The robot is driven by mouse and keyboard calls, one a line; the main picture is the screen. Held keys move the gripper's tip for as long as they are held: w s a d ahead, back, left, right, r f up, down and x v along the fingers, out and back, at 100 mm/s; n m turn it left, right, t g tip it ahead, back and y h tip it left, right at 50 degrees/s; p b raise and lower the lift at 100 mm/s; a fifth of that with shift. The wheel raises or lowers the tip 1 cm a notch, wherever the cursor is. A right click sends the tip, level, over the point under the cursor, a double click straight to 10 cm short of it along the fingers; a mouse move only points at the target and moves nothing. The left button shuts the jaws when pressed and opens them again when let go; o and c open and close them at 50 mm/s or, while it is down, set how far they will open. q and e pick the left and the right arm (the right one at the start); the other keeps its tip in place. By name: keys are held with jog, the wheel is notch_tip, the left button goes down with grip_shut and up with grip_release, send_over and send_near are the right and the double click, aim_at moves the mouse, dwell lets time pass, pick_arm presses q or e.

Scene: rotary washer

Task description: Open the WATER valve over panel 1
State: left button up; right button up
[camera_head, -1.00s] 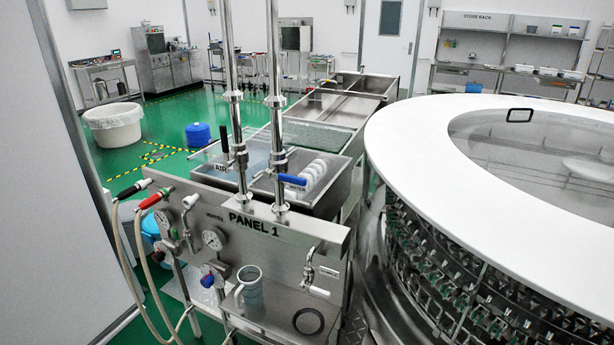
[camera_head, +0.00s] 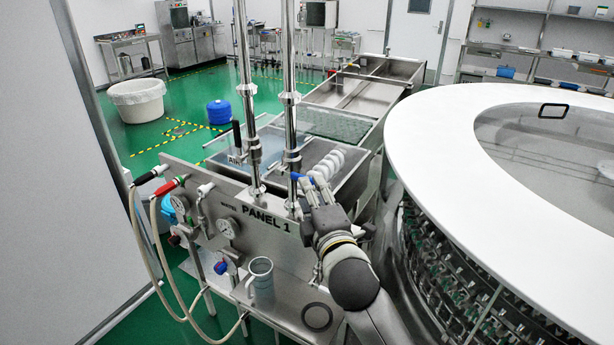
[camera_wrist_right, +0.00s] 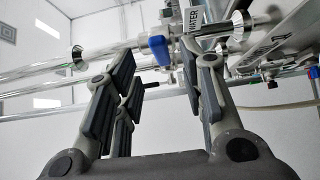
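The WATER valve sits on the right vertical pipe over panel 1 (camera_head: 272,240). Its blue lever (camera_head: 298,177) sticks out sideways from the pipe, partly hidden by my right gripper (camera_head: 314,186). In the right wrist view the blue lever (camera_wrist_right: 160,50) shows beyond the fingertips, in the gap between them, beside the WATER label (camera_wrist_right: 191,35). My right gripper (camera_wrist_right: 157,62) is open and empty there; I cannot tell whether a finger touches the lever. My left gripper is not in view.
The AIR valve with a black lever (camera_head: 237,138) is on the left pipe (camera_head: 246,95). A grey jug (camera_head: 261,280) stands on the shelf below the panel. Hoses (camera_head: 160,265) hang at left. The large white-rimmed rotary washer (camera_head: 430,130) stands close at right.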

jog(key=w, duration=0.2)
jog(key=w+a+p, duration=0.1)
jog(key=w, duration=0.2)
jog(key=shift+w, duration=0.35)
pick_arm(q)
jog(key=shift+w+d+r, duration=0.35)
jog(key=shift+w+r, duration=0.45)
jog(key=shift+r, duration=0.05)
pick_arm(e)
jog(key=shift+w+a, duration=0.1)
jog(key=shift+w, duration=0.05)
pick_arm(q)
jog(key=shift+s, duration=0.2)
pick_arm(e)
jog(key=shift+f, duration=0.1)
grip_shut()
